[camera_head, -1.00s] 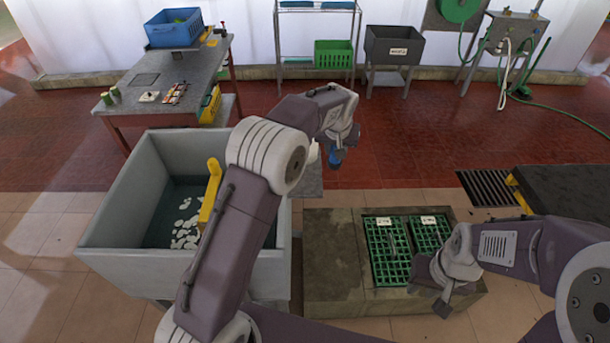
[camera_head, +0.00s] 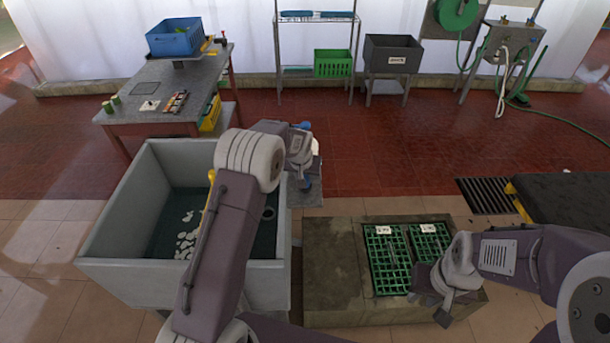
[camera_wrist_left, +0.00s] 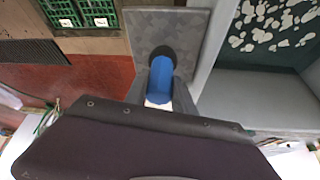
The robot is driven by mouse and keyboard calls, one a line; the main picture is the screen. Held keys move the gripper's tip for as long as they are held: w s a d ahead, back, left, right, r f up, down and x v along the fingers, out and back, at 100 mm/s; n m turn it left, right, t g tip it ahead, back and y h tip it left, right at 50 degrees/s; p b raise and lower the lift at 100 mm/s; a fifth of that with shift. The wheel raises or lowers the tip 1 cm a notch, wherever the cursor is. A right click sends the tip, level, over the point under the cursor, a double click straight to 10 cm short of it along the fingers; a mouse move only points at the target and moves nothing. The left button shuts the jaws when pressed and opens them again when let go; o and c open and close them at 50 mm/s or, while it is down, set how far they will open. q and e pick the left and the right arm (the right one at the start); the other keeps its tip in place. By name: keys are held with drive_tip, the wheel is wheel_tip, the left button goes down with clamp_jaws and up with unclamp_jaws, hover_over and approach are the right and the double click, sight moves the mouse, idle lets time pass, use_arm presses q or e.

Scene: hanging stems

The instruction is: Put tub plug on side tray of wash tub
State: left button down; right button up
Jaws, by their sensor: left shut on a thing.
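The grey wash tub (camera_head: 127,225) stands at the left, with water and pale pieces in it. Its side tray (camera_head: 306,197) is a flat grey plate at its right side, also in the left wrist view (camera_wrist_left: 190,25). My left gripper (camera_head: 306,180) is over this tray, shut on a blue thing that I take as the tub plug (camera_wrist_left: 162,82). A dark round patch lies just beyond the blue part; whether it is plug or shadow I cannot tell. The height above the tray is unclear. My right gripper (camera_head: 435,305) is beside the green crates; its jaw state is unclear.
A white thing (camera_head: 315,147) with blue near it shows behind my left gripper. A dark ring (camera_head: 268,213) shows in the tub. Green crates (camera_head: 388,262) sit on a concrete block (camera_head: 330,260). A worktable (camera_head: 150,120) stands behind the tub.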

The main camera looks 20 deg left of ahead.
use_arm(q)
drive_tip(key=shift+f, duration=0.1)
drive_tip(key=c, duration=1.1)
unclamp_jaws()
drive_tip(key=shift+o, duration=0.2)
drive_tip(key=shift+r, duration=0.4)
drive_tip(key=v, duration=1.2)
drive_tip(key=s+f+g, duration=0.2)
drive_tip(key=s+f, duration=0.2)
drive_tip(key=s, duration=1)
drive_tip(key=s+f+g, duration=0.1)
drive_tip(key=s+f, duration=0.3)
drive_tip(key=s, duration=0.9)
drive_tip(key=shift+s+f+g+h, duration=0.3)
drive_tip(key=shift+s+f+g, duration=0.05)
drive_tip(key=shift+g, duration=0.05)
